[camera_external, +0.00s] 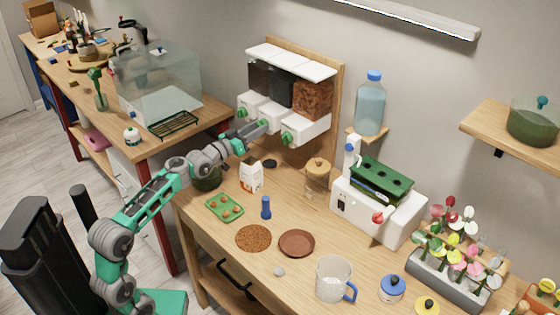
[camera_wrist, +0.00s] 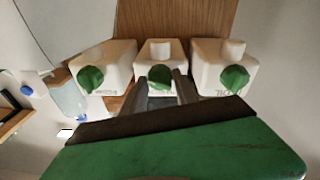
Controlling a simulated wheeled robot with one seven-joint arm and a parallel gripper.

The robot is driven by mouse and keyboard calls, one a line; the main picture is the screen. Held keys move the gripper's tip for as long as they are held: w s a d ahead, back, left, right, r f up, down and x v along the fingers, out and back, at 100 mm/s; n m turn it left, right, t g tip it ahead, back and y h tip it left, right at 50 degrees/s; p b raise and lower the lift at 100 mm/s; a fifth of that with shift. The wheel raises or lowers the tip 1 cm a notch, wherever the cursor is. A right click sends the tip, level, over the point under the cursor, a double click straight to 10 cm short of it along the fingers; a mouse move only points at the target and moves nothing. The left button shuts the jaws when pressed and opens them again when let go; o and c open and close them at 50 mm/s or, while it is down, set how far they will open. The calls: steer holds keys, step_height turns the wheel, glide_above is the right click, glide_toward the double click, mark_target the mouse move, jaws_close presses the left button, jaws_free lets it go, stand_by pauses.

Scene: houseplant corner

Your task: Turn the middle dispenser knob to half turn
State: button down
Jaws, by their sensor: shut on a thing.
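The dispenser (camera_external: 291,65) is a wall unit on a wooden back board, with three bins and three white spouts. Green knobs sit on the spouts; the near one (camera_external: 286,138) and the far one (camera_external: 242,112) are free in the external view. The middle knob (camera_wrist: 160,77) is between the fingertips of my gripper (camera_wrist: 162,88) in the wrist view. My gripper (camera_external: 262,127) is shut on it and hides it in the external view. How far the knob is turned cannot be told. In the wrist view the outer knobs (camera_wrist: 90,78) and (camera_wrist: 235,78) stand clear of the fingers.
On the table below stand a small white carton (camera_external: 251,177), a jar with a wooden lid (camera_external: 317,175), a green tray (camera_external: 225,208) and a blue bottle (camera_external: 266,207). A water bottle (camera_external: 370,103) stands right of the dispenser. A glass tank (camera_external: 160,82) is at left.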

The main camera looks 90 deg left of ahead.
steer(key=shift+s+a+r+m+h+b, duration=0.1)
steer(key=shift+m+h+b, duration=0.45)
steer(key=shift+m, duration=1.8)
steer(key=shift+w+d+r+m+h+b, duration=0.1)
steer(key=shift+m+b, duration=0.7)
steer(key=shift+m, duration=1.6)
steer(key=shift+s+a+m+h+b, duration=0.1)
steer(key=shift+m+h+b, duration=0.45)
steer(key=shift+m, duration=1.8)
steer(key=c, duration=1)
jaws_free()
steer(key=shift+o, duration=0.2)
